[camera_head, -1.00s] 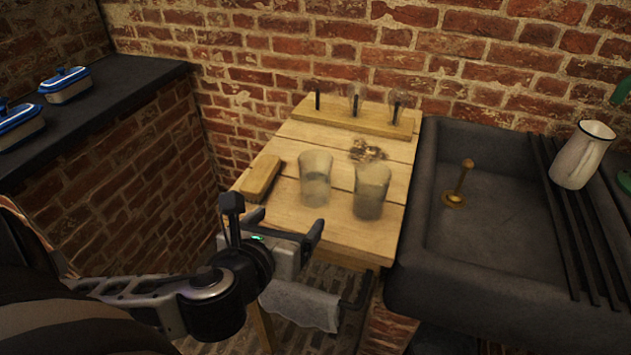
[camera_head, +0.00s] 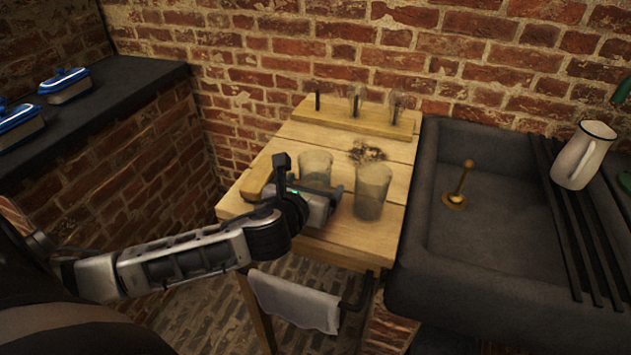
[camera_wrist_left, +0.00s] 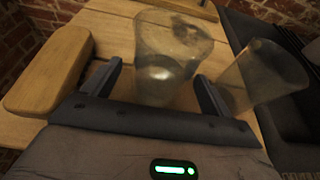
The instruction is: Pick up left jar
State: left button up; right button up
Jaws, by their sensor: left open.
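The left jar (camera_head: 316,166) is a clear, slightly cloudy glass standing upright on the wooden table (camera_head: 392,218). My left gripper (camera_head: 312,188) is open at its near side and hides its lower part in the head view. In the left wrist view the left jar (camera_wrist_left: 166,62) stands between and just ahead of the two open fingers (camera_wrist_left: 155,88). I cannot tell whether a finger touches it. The right jar (camera_head: 372,190) stands upright to the right, and it also shows in the left wrist view (camera_wrist_left: 262,76), close beyond the right finger. My right gripper is not in view.
A wooden block (camera_head: 257,178) lies left of the left jar. A wooden rack (camera_head: 345,118) with upright rods and small glasses stands at the back, with a dark pile (camera_head: 366,153) before it. A dark sink (camera_head: 490,245) adjoins the table on the right.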

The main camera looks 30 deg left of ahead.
pick_arm(q)
jog(key=shift+x, duration=1.1)
jog(key=c, duration=1.2)
jog(key=shift+c, duration=0.2)
jog(key=shift+r, duration=0.1)
